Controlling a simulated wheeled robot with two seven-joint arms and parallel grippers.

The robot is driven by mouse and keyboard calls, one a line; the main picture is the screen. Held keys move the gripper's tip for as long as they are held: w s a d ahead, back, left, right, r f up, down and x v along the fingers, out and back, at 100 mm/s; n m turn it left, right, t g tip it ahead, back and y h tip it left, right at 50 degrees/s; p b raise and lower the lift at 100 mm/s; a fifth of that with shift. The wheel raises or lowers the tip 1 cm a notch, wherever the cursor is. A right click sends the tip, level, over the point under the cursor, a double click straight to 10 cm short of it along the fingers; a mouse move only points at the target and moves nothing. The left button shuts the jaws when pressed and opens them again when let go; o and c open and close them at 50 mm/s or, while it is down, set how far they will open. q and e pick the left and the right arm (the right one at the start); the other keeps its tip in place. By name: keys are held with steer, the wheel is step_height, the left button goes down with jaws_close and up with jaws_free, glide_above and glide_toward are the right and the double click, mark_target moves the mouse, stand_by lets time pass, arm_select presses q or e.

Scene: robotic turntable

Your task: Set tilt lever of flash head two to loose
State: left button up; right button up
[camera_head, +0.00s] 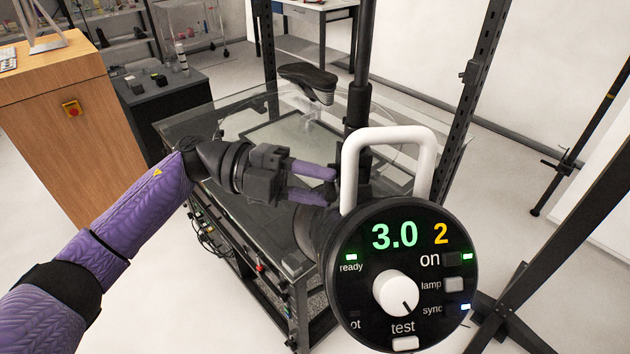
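Flash head two (355,306) is close in front at the lower right. Its round black back panel shows a green 3.0, a yellow 2, a white dial and several buttons. A white loop handle (386,134) stands up from its top. My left gripper (333,184) reaches in from the left, its purple fingers spread apart one above the other. Its fingertips are beside the upper left of the head, near dark parts behind the handle. The tilt lever cannot be made out there. Contact between the fingers and the head cannot be told. My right gripper is out of view.
A glass-topped turntable table (190,122) stands behind the head, with a dark saddle-shaped object (308,78) above it. A black post (362,70) rises behind the handle. A wooden cabinet (75,140) is at the left. Black stand legs (560,235) are at the right.

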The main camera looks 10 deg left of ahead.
arm_select(q)
steer(key=a+b, duration=0.3)
steer(key=a, duration=0.7)
steer(key=shift+w+r, duration=0.2)
steer(key=shift+w, duration=0.15)
steer(key=shift+o, duration=0.2)
